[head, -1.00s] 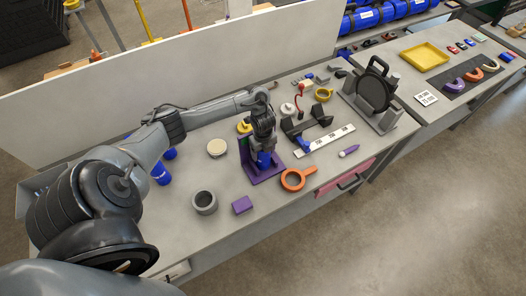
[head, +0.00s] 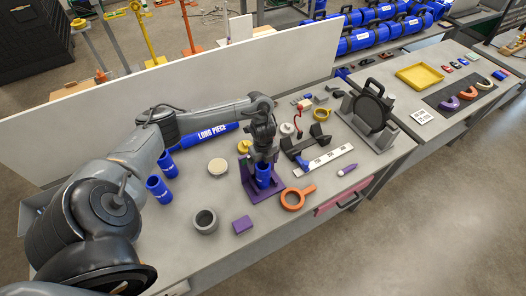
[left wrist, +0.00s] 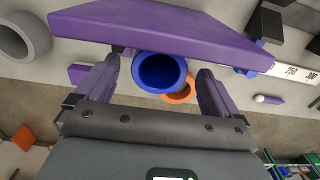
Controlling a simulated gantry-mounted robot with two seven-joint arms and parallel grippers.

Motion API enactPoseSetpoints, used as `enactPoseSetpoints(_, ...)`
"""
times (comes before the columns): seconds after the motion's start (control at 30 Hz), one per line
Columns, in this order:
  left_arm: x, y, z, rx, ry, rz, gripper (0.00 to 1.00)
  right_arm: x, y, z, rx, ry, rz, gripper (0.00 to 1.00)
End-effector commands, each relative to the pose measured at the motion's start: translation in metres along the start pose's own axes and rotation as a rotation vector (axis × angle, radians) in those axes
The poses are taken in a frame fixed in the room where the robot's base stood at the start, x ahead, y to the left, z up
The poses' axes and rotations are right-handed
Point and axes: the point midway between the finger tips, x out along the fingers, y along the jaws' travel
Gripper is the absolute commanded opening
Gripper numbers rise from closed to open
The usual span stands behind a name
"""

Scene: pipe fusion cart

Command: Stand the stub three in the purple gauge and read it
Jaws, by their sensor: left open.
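A blue stub (head: 263,176) stands on the base of the purple gauge (head: 268,195), in front of its upright plate. It also shows end-on in the left wrist view (left wrist: 161,72), as an open blue tube, with the purple gauge plate (left wrist: 170,28) beyond it. My left gripper (head: 263,160) is over the stub. In the left wrist view the gripper (left wrist: 162,85) is open, with one finger on each side of the stub and gaps showing. I cannot read a number on the stub or a gauge reading. My right gripper is not in view.
Two more blue stubs (head: 158,189) stand at the left, near the blue long piece (head: 215,134). A grey ring (head: 204,221), a purple block (head: 242,225) and an orange ring with a handle (head: 293,199) lie near the gauge. A black clamp (head: 308,150) stands right of it.

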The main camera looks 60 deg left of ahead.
Motion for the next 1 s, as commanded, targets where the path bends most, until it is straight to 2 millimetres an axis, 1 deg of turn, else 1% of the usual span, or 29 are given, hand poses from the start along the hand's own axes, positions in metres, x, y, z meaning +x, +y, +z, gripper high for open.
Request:
enactPoseSetpoints(0.03, -0.015, -0.001, 0.001, 0.003, -0.004, -0.003, 0.96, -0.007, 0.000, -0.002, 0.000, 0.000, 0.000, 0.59)
enactPoseSetpoints(0.1, -0.026, -0.001, 0.001, 0.003, -0.004, -0.003, 0.96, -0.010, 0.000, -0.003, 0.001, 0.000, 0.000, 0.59)
enactPoseSetpoints(0.2, -0.040, 0.000, 0.001, 0.001, -0.003, -0.001, 0.96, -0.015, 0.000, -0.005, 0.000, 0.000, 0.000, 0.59)
enactPoseSetpoints(0.3, -0.049, 0.000, 0.001, 0.001, -0.002, -0.001, 0.96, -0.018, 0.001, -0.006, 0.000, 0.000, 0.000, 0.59)
enactPoseSetpoints(0.37, -0.052, -0.001, -0.001, 0.003, -0.001, -0.002, 0.96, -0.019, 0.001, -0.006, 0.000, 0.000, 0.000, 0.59)
enactPoseSetpoints(0.43, -0.050, -0.002, -0.009, 0.014, 0.003, -0.011, 0.96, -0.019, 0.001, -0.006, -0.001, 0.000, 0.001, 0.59)
enactPoseSetpoints(0.47, -0.048, -0.004, -0.015, 0.022, 0.005, -0.018, 0.96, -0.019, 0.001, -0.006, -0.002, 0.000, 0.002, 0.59)
enactPoseSetpoints(0.53, -0.038, -0.009, -0.036, 0.048, 0.017, -0.049, 0.96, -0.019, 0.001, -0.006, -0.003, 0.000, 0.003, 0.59)
enactPoseSetpoints(0.57, -0.032, -0.012, -0.048, 0.060, 0.022, -0.068, 0.96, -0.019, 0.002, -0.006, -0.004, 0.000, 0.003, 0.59)
enactPoseSetpoints(0.67, -0.010, -0.022, -0.109, 0.100, 0.061, -0.162, 0.96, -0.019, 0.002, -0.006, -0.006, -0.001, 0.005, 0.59)
enactPoseSetpoints(0.7, -0.002, -0.025, -0.141, 0.107, 0.087, -0.211, 0.96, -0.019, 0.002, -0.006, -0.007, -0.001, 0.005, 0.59)
enactPoseSetpoints(0.77, 0.005, -0.027, -0.193, 0.093, 0.133, -0.297, 0.96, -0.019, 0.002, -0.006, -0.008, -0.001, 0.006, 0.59)
enactPoseSetpoints(0.8, 0.005, -0.026, -0.227, 0.063, 0.168, -0.353, 0.96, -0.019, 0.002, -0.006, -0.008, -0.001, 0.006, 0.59)
enactPoseSetpoints(0.87, -0.001, -0.021, -0.272, -0.015, 0.220, -0.429, 0.96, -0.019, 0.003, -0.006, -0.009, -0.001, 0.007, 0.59)
enactPoseSetpoints(0.9, -0.008, -0.017, -0.295, -0.090, 0.252, -0.471, 0.96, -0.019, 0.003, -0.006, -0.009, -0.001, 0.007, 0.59)
enactPoseSetpoints(0.93, -0.015, -0.012, -0.309, -0.154, 0.272, -0.496, 0.96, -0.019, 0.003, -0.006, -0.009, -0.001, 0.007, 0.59)
enactPoseSetpoints(1.0, -0.032, 0.000, -0.328, -0.328, 0.308, -0.530, 0.96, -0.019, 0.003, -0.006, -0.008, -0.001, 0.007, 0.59)
